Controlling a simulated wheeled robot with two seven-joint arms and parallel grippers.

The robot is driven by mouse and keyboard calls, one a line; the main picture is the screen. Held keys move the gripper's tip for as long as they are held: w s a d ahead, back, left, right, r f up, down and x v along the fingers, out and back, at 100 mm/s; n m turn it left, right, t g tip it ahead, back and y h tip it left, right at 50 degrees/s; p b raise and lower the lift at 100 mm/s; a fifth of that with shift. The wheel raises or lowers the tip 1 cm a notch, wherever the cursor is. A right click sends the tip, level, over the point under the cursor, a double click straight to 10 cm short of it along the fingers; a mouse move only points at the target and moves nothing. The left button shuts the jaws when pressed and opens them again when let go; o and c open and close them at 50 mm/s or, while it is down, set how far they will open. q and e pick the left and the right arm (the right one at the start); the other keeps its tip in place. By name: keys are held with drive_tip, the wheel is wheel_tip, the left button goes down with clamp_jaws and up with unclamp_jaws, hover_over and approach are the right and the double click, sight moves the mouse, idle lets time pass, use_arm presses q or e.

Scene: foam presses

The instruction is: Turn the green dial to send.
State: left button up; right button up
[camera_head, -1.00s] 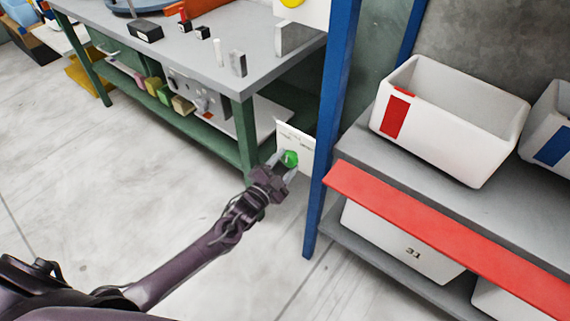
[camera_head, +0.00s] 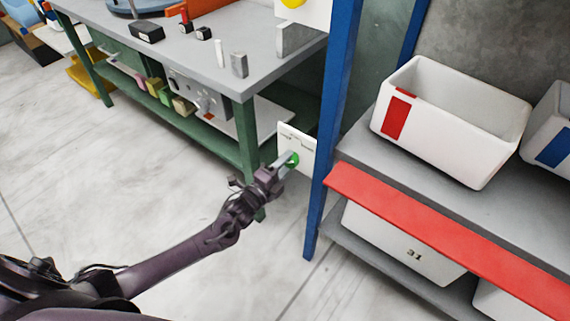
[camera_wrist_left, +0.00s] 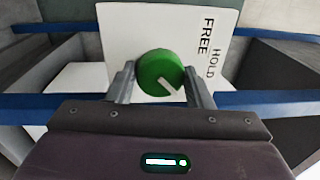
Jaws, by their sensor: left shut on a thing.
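The green dial (camera_head: 293,159) sits on a white panel (camera_head: 307,147) beside the blue shelf post. In the left wrist view the dial (camera_wrist_left: 160,72) is round, with a white pointer line towards the lower right. The panel (camera_wrist_left: 125,30) there carries the words FREE and HOLD, printed sideways to the right of the dial; I cannot see the word send. My left gripper (camera_head: 286,163) is shut on the dial, one finger on each side of it in the left wrist view (camera_wrist_left: 162,82). My right gripper is not in view.
A blue post (camera_head: 333,120) stands just right of the panel. A shelf with a red front edge (camera_head: 430,230) and white bins (camera_head: 455,115) is further right. A green-legged workbench (camera_head: 190,50) is behind on the left. The floor (camera_head: 110,180) left of my arm is clear.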

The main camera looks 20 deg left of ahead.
use_arm(q)
drive_tip(key=shift+m, duration=0.4)
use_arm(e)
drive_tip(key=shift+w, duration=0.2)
use_arm(q)
drive_tip(key=o, duration=1)
drive_tip(key=v, duration=0.7)
drive_tip(key=shift+s+a+p, duration=0.15)
drive_tip(key=shift+s+p, duration=0.15)
drive_tip(key=shift+s, duration=0.1)
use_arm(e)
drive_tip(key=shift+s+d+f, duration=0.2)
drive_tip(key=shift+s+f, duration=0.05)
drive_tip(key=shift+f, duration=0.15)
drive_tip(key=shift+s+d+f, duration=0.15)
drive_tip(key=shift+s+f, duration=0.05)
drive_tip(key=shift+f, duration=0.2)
